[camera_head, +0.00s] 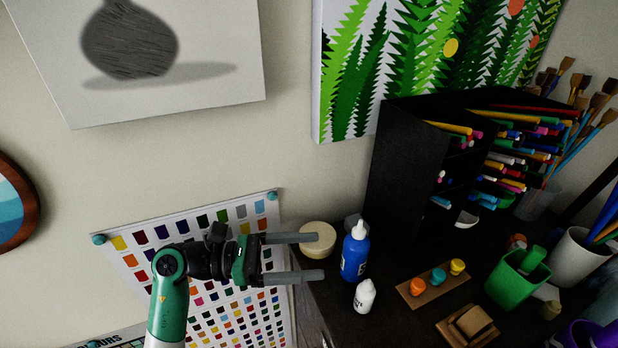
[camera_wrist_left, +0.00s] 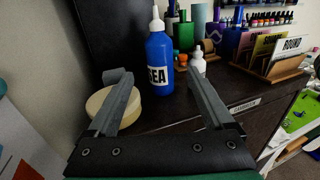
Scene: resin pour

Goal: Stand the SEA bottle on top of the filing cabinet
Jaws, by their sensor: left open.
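The SEA bottle (camera_head: 354,256) is blue with a white nozzle cap and a white label. It stands upright on a dark top (camera_head: 385,322). In the left wrist view the SEA bottle (camera_wrist_left: 159,62) shows its lettering and appears between the fingers, beyond their tips. My left gripper (camera_head: 319,256) is open and empty, with its fingers pointing at the bottle from the left. The left gripper's fingers also show in the left wrist view (camera_wrist_left: 160,80). I cannot tell for sure which furniture is the filing cabinet. My right gripper is not in view.
A cream round tub (camera_head: 317,240) sits left of the bottle, close to a finger. A small white bottle (camera_head: 364,296) stands in front. A black marker rack (camera_head: 405,165) rises behind. A paint-pot holder (camera_head: 434,291) and green container (camera_head: 516,280) are to the right.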

